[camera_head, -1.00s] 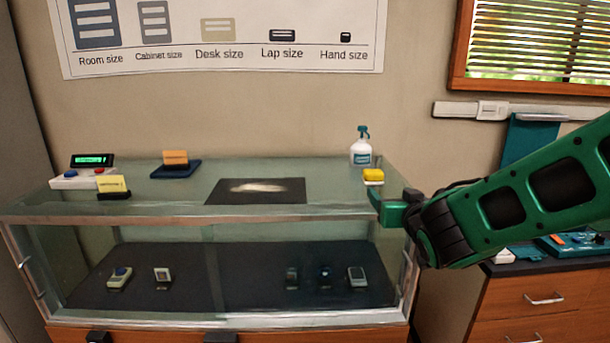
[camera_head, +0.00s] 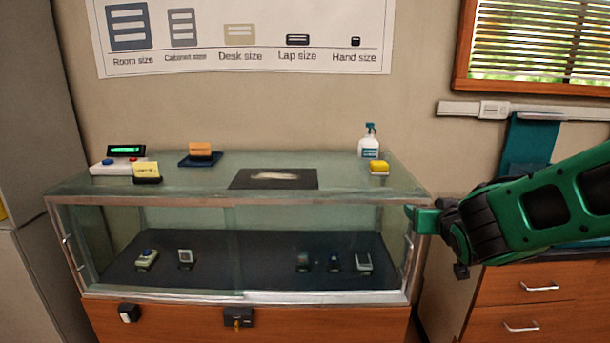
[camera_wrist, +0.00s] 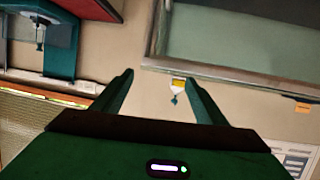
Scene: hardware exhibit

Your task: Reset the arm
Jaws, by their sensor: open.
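My gripper (camera_head: 424,219) is at the end of my green arm, which reaches in from the right in the head view. It hangs in front of the glass case's right end. In the wrist view both green fingers of my gripper (camera_wrist: 160,90) stand wide apart with nothing held between them. I cannot tell from the head view whether the gripper touches the case.
The glass display case (camera_head: 230,295) holds several small devices. A drawer cabinet (camera_head: 500,310) stands right.

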